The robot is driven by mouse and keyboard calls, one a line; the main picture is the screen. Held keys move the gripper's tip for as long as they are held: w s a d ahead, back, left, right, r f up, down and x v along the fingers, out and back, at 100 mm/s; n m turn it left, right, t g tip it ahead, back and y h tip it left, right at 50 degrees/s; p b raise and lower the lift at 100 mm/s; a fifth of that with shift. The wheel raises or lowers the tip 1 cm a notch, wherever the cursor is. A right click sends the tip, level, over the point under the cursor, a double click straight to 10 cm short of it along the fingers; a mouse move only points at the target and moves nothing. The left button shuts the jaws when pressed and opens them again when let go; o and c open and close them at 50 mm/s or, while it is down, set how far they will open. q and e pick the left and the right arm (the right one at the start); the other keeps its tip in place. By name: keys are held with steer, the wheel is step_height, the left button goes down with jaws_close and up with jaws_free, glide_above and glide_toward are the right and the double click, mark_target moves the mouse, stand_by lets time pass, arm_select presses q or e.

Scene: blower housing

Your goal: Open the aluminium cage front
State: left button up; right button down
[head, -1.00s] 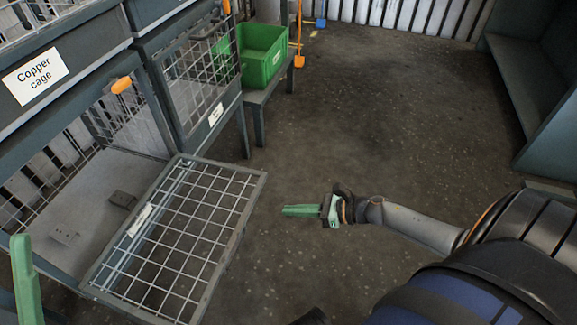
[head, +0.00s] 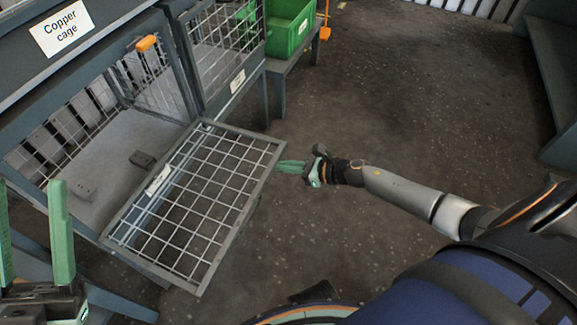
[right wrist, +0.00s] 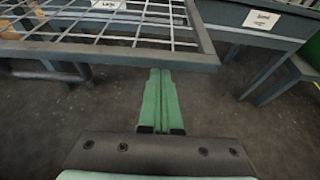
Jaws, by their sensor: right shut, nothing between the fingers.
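A wire-mesh cage front (head: 243,207) hangs folded down and outward, roughly level, from an open cage on the left. The label (head: 158,180) on it is too small to read in the head view; part of it shows in the right wrist view (right wrist: 108,4). My right gripper (head: 279,166) is shut and empty, its fingertips close to the panel's outer right edge. In the right wrist view the closed fingers (right wrist: 160,73) point at the frame bar; I cannot tell whether they touch. My left gripper (head: 33,235) is open and empty at the lower left, near the cage opening.
A "Copper cage" sign (head: 62,28) is above. An adjoining cage (head: 222,45) has its mesh front upright. A green bin (head: 290,28) stands on a bench behind. The floor (head: 400,120) at right is clear.

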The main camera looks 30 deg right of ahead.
arm_select(q)
steer(key=shift+a+r+h, duration=0.1)
steer(key=shift+r+h, duration=0.2)
steer(key=shift+r, duration=0.05)
arm_select(e)
steer(key=shift+r, duration=0.55)
arm_select(q)
steer(key=shift+y, duration=0.4)
step_height(320, 180, up, 6)
steer(key=f+m+p, duration=0.1)
steer(key=p, duration=0.5)
arm_select(e)
steer(key=r, duration=0.3)
steer(key=r+p, duration=0.1)
steer(key=r, duration=0.2)
steer(key=w+r, duration=0.1)
steer(key=r, duration=0.2)
steer(key=shift+a, duration=0.35)
arm_select(q)
steer(key=w+a+f+n+y, duration=0.1)
steer(key=w+f+n+y, duration=0.4)
steer(key=f+y, duration=0.1)
steer(key=shift+a+f, duration=0.25)
steer(key=shift+f, duration=0.35)
steer(key=shift+r, duration=0.1)
